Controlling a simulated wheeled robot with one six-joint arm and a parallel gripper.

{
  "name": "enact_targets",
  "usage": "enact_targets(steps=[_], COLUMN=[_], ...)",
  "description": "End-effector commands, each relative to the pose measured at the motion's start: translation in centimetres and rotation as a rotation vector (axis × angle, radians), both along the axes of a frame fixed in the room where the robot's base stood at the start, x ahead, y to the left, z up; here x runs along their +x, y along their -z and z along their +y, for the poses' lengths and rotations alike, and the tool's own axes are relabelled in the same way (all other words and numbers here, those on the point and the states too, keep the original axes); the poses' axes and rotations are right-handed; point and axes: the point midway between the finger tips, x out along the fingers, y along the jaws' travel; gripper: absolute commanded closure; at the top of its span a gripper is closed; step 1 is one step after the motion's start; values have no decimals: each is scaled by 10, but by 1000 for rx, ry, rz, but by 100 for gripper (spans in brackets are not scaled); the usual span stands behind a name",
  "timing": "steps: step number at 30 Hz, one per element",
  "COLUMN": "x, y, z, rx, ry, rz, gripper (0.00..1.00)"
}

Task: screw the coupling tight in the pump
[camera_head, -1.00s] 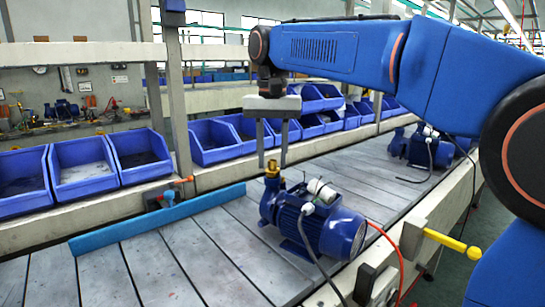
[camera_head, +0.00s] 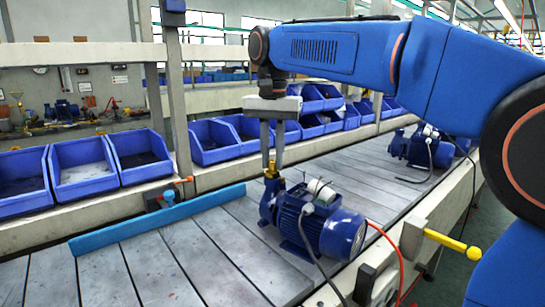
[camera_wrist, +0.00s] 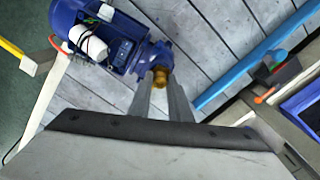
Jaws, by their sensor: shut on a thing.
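The blue pump (camera_head: 320,228) sits on the slatted conveyor, its motor end toward the right. The brass coupling (camera_head: 271,170) stands upright on top of the pump's left end. My gripper (camera_head: 272,168) points down over the pump, with its fingertips shut on the coupling. In the wrist view, the two fingers (camera_wrist: 166,88) reach to either side of the brass coupling (camera_wrist: 161,76), beside the blue pump body (camera_wrist: 105,40). The thread where the coupling meets the pump is too small to make out.
A light blue rail (camera_head: 160,219) lies along the conveyor (camera_head: 190,262) to the left. Blue bins (camera_head: 80,168) line the far side. A second pump (camera_head: 420,148) stands farther back. A yellow-handled lever (camera_head: 450,243) sticks out at the near right edge.

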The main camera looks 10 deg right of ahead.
Motion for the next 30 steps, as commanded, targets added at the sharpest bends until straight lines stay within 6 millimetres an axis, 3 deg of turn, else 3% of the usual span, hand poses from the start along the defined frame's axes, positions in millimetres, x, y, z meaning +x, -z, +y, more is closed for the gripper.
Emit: enact_targets(steps=[4, 15, 24, 30], x=[0, 0, 0, 0], y=[1, 1, 2, 2], z=[0, 0, 0, 0], rx=[-1, -1, -2, -2], ry=[82, 111, 353, 395], rz=[3, 3, 3, 3], gripper=[100, 100, 100, 100])
